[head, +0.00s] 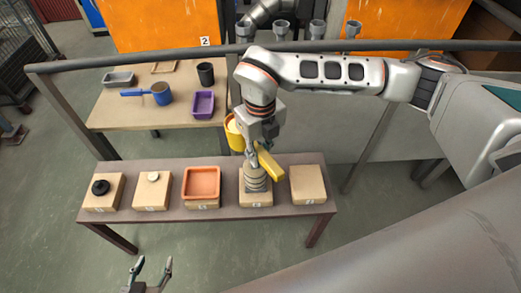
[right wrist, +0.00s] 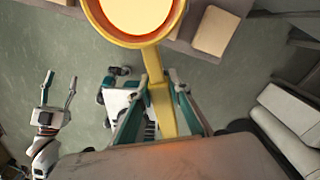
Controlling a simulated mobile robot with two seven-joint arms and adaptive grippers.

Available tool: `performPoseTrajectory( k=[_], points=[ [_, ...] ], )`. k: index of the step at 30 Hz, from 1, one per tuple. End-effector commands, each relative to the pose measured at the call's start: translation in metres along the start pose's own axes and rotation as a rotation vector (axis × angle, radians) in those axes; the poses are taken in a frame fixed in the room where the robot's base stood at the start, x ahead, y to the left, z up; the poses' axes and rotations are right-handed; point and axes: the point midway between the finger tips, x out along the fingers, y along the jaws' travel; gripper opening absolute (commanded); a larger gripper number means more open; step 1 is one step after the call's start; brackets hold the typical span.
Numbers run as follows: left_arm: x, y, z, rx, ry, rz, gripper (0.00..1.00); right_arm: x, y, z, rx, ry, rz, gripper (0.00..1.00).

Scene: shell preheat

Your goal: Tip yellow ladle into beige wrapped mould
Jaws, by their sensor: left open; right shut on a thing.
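My right gripper (head: 256,153) is shut on the handle of the yellow ladle (head: 270,165) and holds it above the front bench. The bowl, partly hidden by my arm, is on the far side of the gripper. In the right wrist view the ladle's bowl (right wrist: 132,42) holds a pale cream filling and looks roughly level. The beige wrapped mould (head: 256,183), ribbed and upright, stands on a block just below the gripper; the handle covers part of it. My left gripper (head: 152,272) is open and empty in front of the bench, and also shows in the right wrist view (right wrist: 58,92).
The front bench (head: 226,205) also carries an orange square tray (head: 202,170), a black ring (head: 100,187), a small pale cylinder (head: 153,176) and a bare block (head: 308,196). A back table holds a blue pan (head: 160,98), purple tray (head: 203,112) and black cup (head: 205,73).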

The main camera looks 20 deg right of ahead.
Motion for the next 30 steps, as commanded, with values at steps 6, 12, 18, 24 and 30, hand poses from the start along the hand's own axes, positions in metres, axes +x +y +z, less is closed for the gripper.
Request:
performPoseTrajectory(
  k=[6, 12, 18, 24, 30],
  points=[
    [0.000, -0.003, 0.000, 0.010, 0.000, -0.001, 0.49, 0.009, 0.000, 0.001, 0.000, -0.002, 0.000, 0.00],
    [0.000, -0.005, 0.001, 0.016, 0.000, -0.001, 0.49, 0.018, 0.000, 0.001, 0.000, -0.002, 0.001, 0.00],
    [0.001, -0.003, 0.000, 0.015, 0.003, 0.001, 0.49, 0.027, 0.000, 0.001, 0.000, -0.002, 0.001, 0.00],
    [0.005, 0.002, 0.001, 0.008, 0.014, 0.006, 0.49, 0.031, 0.001, 0.000, 0.004, -0.001, 0.104, 0.00],
    [0.005, 0.010, -0.014, 0.005, 0.047, 0.020, 0.49, 0.028, 0.005, 0.001, -0.001, -0.002, 0.173, 0.00]
  ],
)
